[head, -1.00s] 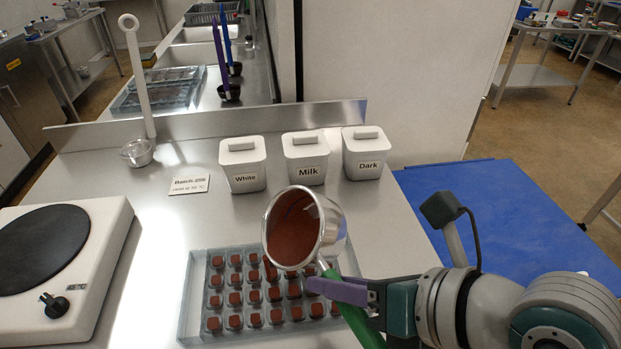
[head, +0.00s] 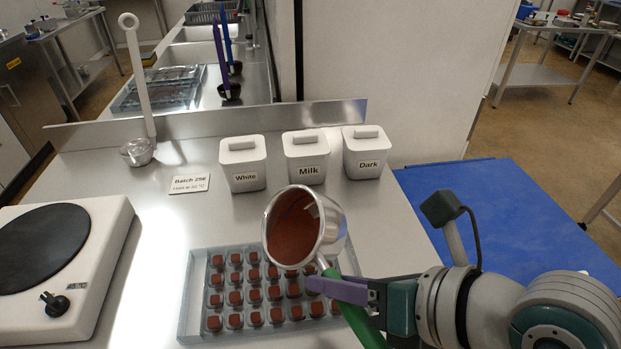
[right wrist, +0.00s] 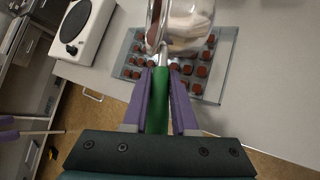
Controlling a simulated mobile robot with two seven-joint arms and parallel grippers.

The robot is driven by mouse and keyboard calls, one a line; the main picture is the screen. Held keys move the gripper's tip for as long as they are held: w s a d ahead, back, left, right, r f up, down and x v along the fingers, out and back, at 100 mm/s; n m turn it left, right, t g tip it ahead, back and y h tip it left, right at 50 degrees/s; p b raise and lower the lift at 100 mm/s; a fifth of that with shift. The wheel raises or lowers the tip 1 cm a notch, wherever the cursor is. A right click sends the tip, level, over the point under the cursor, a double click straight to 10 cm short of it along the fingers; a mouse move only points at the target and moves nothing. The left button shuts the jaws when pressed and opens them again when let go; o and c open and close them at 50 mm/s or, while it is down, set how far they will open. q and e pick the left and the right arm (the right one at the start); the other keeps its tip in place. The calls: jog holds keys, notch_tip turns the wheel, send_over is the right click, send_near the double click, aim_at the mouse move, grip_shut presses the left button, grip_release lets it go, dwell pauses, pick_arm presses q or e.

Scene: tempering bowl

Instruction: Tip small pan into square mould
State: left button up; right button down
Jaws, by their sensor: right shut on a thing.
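The small pan (head: 334,228) is a shiny metal pan with brown chocolate inside and a green handle (head: 361,322). My right gripper (head: 322,286) is shut on the green handle, which also shows between the purple fingers in the right wrist view (right wrist: 160,98). The pan is tilted with its mouth to the left and towards me, above the far right part of the square mould (head: 190,290). The clear mould has several square cavities with brown chocolate in them. The pan and gripper hide part of the mould's right side.
Lidded tubs marked White (head: 243,165), Milk (head: 306,158) and Dark (head: 366,153) stand behind the pan. A white hotplate (head: 108,225) is at the left.

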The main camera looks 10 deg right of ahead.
jog(key=shift+r, duration=0.15)
jog(key=shift+a+n+h+p, duration=0.25)
jog(key=shift+n+h+p, duration=0.05)
jog(key=shift+p, duration=0.95)
jog(key=shift+s+a+t+h+p, duration=0.15)
jog(key=shift+t+h+p, duration=0.2)
jog(key=shift+p, duration=0.2)
jog(key=shift+f, duration=0.2)
dwell(0.7)
jog(key=shift+a+r+n+h+p, duration=0.15)
jog(key=shift+n+h+p, duration=0.2)
jog(key=shift+p, duration=0.4)
jog(key=shift+a+f+n+t+h+p, duration=0.3)
jog(key=shift+h+p, duration=0.3)
jog(key=shift+p, duration=0.6)
